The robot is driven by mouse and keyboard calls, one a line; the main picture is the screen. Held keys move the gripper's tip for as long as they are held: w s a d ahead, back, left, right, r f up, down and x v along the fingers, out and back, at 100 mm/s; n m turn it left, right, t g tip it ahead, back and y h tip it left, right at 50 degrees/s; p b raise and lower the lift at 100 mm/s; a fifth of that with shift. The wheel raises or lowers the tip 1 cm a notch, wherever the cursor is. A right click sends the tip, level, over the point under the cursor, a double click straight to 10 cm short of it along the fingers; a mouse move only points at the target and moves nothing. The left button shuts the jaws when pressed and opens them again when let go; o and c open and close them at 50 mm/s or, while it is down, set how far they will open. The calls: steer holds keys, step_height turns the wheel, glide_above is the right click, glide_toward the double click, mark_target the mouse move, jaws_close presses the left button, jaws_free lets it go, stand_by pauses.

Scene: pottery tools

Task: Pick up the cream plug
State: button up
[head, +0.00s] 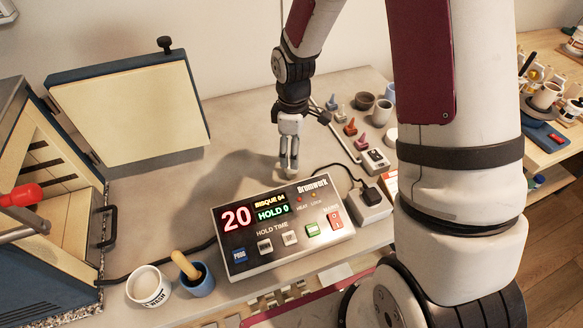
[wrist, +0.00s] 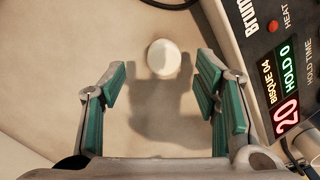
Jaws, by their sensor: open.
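The cream plug (wrist: 164,58) shows in the wrist view as a small, round, pale piece on the tabletop. It lies beyond the fingertips, close to the centre line between them, and neither finger touches it. My gripper (wrist: 162,85) is open and empty, with its green-padded fingers spread to either side. In the head view my gripper (head: 289,162) points down over the table just behind the kiln controller. I cannot clearly make out the plug there among the fingers.
The controller (head: 283,222) stands close in front of my gripper and along the right of the wrist view (wrist: 285,70). A white block with a black plug (head: 371,203) is to its right. Several small tools and cups stand further right. Table left of my gripper is clear up to the kiln (head: 45,180).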

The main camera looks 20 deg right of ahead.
mark_target(291, 170)
steer(key=f, duration=0.4)
steer(key=shift+s+a+f+p, duration=0.15)
steer(key=shift+a+p, duration=0.15)
steer(key=shift+p, duration=0.1)
steer(key=shift+f, duration=0.6)
steer(key=c, duration=1.2)
